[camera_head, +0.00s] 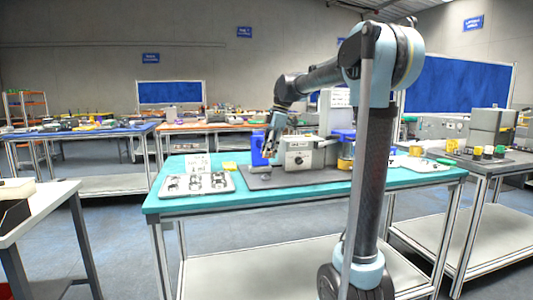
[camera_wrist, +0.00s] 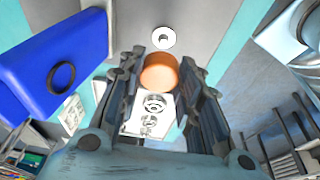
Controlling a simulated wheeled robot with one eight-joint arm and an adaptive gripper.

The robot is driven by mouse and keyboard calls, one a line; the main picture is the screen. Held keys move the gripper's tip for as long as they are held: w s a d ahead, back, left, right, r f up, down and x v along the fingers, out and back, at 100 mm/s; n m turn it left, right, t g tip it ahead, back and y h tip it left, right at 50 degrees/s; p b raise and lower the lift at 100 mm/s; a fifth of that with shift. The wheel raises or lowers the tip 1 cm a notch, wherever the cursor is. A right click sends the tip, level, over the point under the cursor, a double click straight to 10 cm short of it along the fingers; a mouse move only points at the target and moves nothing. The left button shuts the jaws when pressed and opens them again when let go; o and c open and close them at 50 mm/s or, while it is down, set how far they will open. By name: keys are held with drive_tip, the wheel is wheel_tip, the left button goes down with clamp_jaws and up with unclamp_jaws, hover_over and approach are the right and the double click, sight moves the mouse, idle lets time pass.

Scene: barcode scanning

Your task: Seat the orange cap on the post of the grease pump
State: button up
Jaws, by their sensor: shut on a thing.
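The orange cap (camera_wrist: 160,74) sits between the fingertips of my gripper (camera_wrist: 161,67) in the wrist view, and the gripper is shut on it. In the head view my gripper (camera_head: 270,143) points down beside a blue block and a grey machine; the cap cannot be made out there. A pale round part with a dark centre (camera_wrist: 163,38) shows on the grey surface just beyond the cap in the wrist view, apart from it in the picture. I cannot tell whether it is the grease pump's post.
The grey machine (camera_head: 300,157) stands on a dark mat on the teal table (camera_head: 300,192). The blue block (camera_wrist: 42,62) is close on the left. A white tray (camera_head: 232,184) with several metal parts lies at the left. A yellow item (camera_head: 229,166) sits behind it.

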drive_tip(key=shift+s+a, duration=0.1)
drive_tip(key=shift+a, duration=0.25)
drive_tip(key=shift+a+f, duration=0.15)
drive_tip(key=shift+f, duration=0.3)
drive_tip(key=shift+s+f, duration=0.1)
drive_tip(key=shift+f, duration=2.3)
drive_tip(key=shift+f, duration=1.05)
drive_tip(key=o, duration=0.9)
drive_tip(key=shift+o, duration=0.3)
drive_tip(key=shift+o, duration=1.3)
